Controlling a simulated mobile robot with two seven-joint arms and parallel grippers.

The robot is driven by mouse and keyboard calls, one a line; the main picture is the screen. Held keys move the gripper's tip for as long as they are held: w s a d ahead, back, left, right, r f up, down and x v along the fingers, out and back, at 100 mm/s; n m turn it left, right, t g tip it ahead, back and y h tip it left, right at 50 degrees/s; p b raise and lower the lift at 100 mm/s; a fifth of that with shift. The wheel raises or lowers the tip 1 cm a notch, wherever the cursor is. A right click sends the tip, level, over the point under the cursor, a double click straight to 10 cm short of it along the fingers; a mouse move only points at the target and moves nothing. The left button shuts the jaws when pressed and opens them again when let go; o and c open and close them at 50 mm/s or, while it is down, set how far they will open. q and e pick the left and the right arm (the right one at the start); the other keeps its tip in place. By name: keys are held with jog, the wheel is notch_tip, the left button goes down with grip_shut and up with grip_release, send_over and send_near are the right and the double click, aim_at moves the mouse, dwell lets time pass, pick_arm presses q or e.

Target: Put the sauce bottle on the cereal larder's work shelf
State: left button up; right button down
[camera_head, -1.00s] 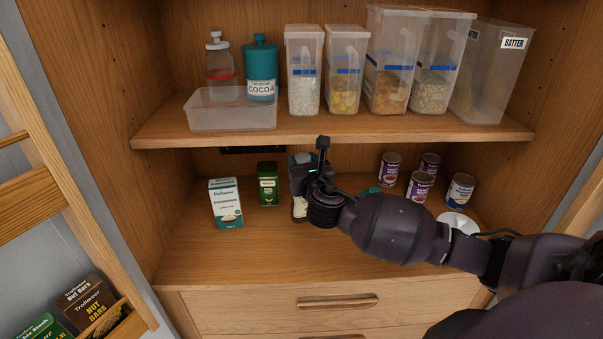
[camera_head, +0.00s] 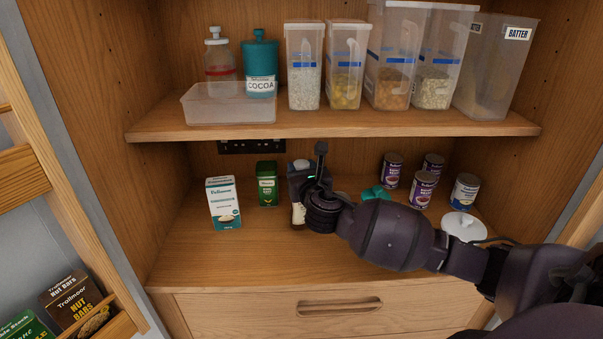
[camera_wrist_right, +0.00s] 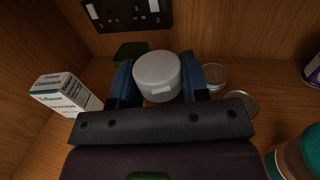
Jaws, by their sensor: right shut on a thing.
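My right gripper (camera_head: 303,184) is shut on the sauce bottle (camera_head: 298,214), which looks upright. It is over the work shelf (camera_head: 240,256), the lower wooden surface of the larder. The bottle's pale lower part shows below the gripper; the rest is mostly hidden by the hand. In the right wrist view the bottle's pale round cap (camera_wrist_right: 157,74) sits between the blue fingers of the gripper (camera_wrist_right: 160,82). I cannot tell whether the bottle's base touches the shelf. My left gripper is not in view.
A white carton (camera_head: 223,203) and a green box (camera_head: 267,184) stand left of the bottle. Several cans (camera_head: 423,188), a teal object (camera_head: 376,194) and a white lid-like object (camera_head: 463,226) are to the right. The upper shelf (camera_head: 330,124) overhangs. The shelf's front left is clear.

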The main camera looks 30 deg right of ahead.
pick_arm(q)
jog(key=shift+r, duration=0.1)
pick_arm(e)
jog(key=c, duration=0.8)
grip_release()
jog(key=shift+o, duration=0.9)
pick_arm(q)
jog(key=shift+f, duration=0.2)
pick_arm(e)
jog(key=shift+r, duration=0.1)
jog(key=shift+s+a, duration=0.15)
jog(key=shift+s, duration=0.2)
pick_arm(q)
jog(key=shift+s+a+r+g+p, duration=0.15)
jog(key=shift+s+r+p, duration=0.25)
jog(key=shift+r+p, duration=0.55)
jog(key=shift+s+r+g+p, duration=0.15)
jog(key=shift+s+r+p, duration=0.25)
jog(key=shift+p, duration=1.05)
pick_arm(e)
jog(key=v, duration=1.1)
jog(key=shift+s, duration=0.15)
